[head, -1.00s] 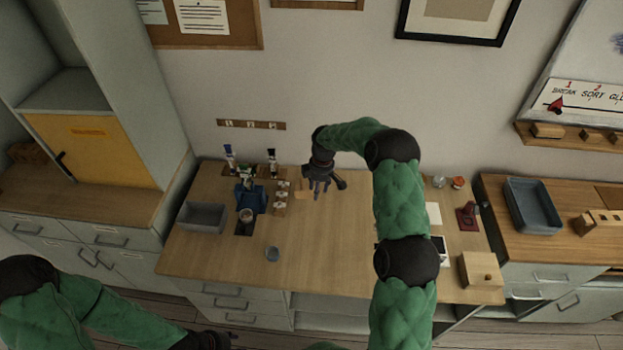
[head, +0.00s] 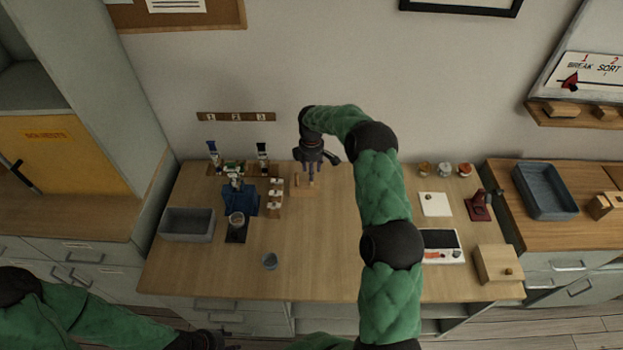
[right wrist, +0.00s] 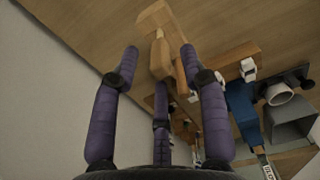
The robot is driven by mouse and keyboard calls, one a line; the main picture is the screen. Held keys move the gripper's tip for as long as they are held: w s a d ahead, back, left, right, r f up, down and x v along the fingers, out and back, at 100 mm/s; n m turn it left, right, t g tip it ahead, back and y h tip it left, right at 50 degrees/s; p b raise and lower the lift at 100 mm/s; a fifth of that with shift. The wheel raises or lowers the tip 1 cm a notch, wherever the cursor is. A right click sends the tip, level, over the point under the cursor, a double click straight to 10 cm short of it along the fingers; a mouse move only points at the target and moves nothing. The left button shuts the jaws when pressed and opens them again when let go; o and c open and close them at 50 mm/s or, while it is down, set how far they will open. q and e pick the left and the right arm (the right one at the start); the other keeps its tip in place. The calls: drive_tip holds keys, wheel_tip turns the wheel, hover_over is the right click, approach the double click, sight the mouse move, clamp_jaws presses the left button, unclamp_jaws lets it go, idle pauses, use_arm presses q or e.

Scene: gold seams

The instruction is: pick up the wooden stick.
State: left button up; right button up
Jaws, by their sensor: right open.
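In the head view my right gripper (head: 311,177) points down over the small wooden holder (head: 298,190) near the back of the table. My right gripper is open and empty; there its fingers partly hide the stick. My left gripper (head: 212,341) is at the bottom edge of the head view, dark and partly cut off, away from the table.
Left of the holder are a wooden rack (head: 275,198) with small white-topped items, a blue stand (head: 240,200) and a grey bin (head: 187,224). A small grey cup (head: 269,261) stands in front. The table's middle is clear. A wooden box (head: 498,265) is at right.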

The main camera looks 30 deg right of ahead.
wheel_tip(320, 180, down, 6)
drive_tip(key=shift+r, duration=0.15)
drive_tip(key=shift+s, duration=0.1)
drive_tip(key=c, duration=0.8)
